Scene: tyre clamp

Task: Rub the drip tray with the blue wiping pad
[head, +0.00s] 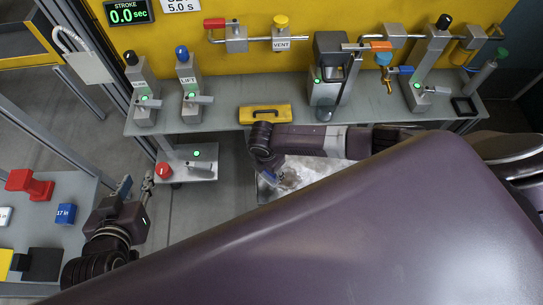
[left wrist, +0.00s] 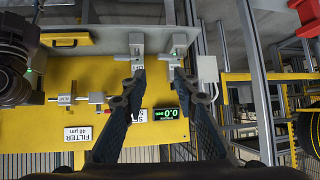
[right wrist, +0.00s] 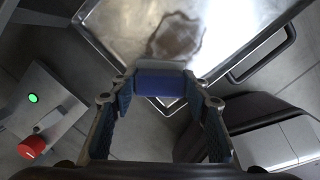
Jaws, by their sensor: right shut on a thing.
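The drip tray (head: 322,167) is a shiny metal tray below the bench, partly hidden by my right arm and body. It fills the top of the right wrist view (right wrist: 115,25), with a brown stain (right wrist: 178,40) on its surface. My right gripper (right wrist: 160,88) is shut on the blue wiping pad (right wrist: 160,84), which is at the tray's near edge, beside the stain. I cannot tell whether the pad touches the tray. The pad shows small in the head view (head: 269,178). My left gripper (head: 137,188) is open and empty, away from the tray; its fingers (left wrist: 159,78) stand apart.
A bench (head: 225,118) with clamp posts, a yellow handled block (head: 265,113) and a dispenser runs along the back. A low stand with a red button (head: 165,170) is left of the tray. A side table (head: 75,228) with coloured blocks is at far left.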

